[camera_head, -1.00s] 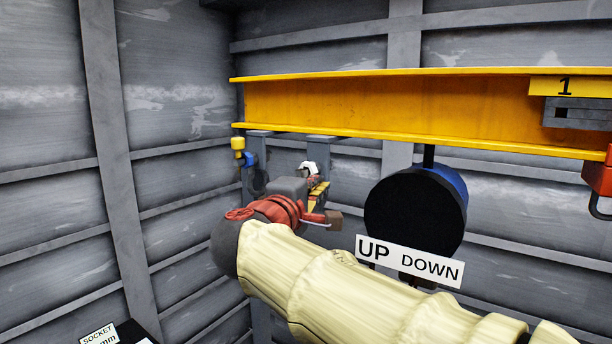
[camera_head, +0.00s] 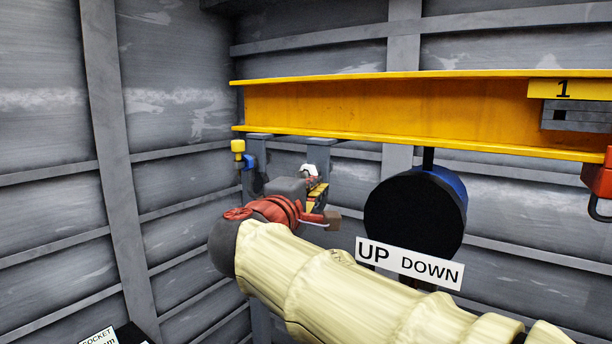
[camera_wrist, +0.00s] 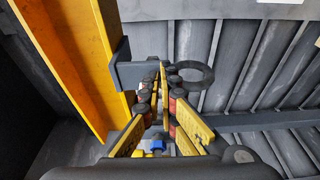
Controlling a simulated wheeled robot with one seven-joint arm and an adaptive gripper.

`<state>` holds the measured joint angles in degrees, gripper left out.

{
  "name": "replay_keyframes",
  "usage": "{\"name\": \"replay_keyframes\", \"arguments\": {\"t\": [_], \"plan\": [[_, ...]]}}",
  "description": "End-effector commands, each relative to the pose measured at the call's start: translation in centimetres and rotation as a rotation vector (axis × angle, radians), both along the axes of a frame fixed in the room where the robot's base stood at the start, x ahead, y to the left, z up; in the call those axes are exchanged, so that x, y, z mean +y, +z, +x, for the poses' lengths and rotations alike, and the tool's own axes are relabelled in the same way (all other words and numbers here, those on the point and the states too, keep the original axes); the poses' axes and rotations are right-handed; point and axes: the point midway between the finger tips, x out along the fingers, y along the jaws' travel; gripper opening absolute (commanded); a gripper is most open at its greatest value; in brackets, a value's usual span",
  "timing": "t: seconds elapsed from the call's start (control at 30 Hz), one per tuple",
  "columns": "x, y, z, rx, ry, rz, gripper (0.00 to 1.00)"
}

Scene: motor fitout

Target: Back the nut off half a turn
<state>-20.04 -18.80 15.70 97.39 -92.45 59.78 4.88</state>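In the head view my gripper (camera_head: 312,182) is at the far end of my cream-sleeved arm, in front of a grey upright under the left part of the yellow beam. In the wrist view my gripper (camera_wrist: 164,75) has yellow-backed fingers that converge to a narrow gap at the tips. A grey block (camera_wrist: 126,72) is close to the left of the tips. A dark ring (camera_wrist: 205,80) is just to their right. I cannot make out a nut between the tips. Whether the fingers grip something there is hidden.
The yellow beam (camera_head: 400,108) crosses above my arm. A dark drum with a blue edge (camera_head: 415,212) hangs under it, behind an UP/DOWN sign (camera_head: 410,262). A red part (camera_head: 598,178) hangs at the right. A socket label (camera_head: 100,337) shows low at left.

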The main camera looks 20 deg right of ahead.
Motion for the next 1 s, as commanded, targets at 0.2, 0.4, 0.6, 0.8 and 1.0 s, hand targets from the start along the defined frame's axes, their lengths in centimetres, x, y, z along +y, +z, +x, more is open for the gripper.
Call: {"name": "replay_keyframes", "arguments": {"t": [0.2,0.4,0.6,0.8,1.0], "plan": [[-0.1,0.4,-0.1,-0.004,0.0,0.0,0.0],[-0.2,0.8,-0.2,-0.006,-0.001,0.001,0.0],[-0.3,1.2,-0.3,-0.008,-0.002,0.0,0.0],[-0.3,1.7,-0.4,-0.01,-0.002,0.0,0.0],[-0.3,2.0,-0.3,-0.007,-0.002,0.001,0.0]]}}
